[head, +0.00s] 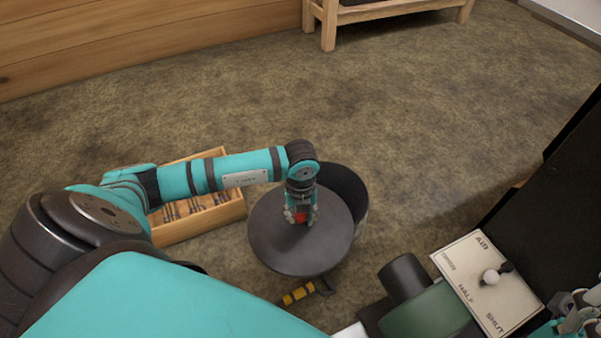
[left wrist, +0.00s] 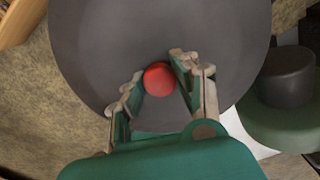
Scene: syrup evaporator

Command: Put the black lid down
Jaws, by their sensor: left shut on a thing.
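The black lid (head: 275,240) is a round dark disc with a red knob (head: 301,216) at its middle. My left gripper (head: 301,208) points down and is shut on the knob. In the left wrist view the lid (left wrist: 85,60) fills the upper part, and the red knob (left wrist: 159,79) sits between the fingers of my left gripper (left wrist: 158,85). The lid hides part of a dark round bin (head: 345,188); I cannot tell if they touch. My right gripper (head: 572,322) shows only partly at the lower right, and its jaws are not clear.
A wooden crate (head: 240,212) with slender pieces in it stands left of the lid. A yellow-handled tool (head: 297,294) lies below it. A lever panel (head: 488,282) marked AIR, HALF and SHUT is at the right, on a dark body. The floor (head: 430,130) beyond is clear.

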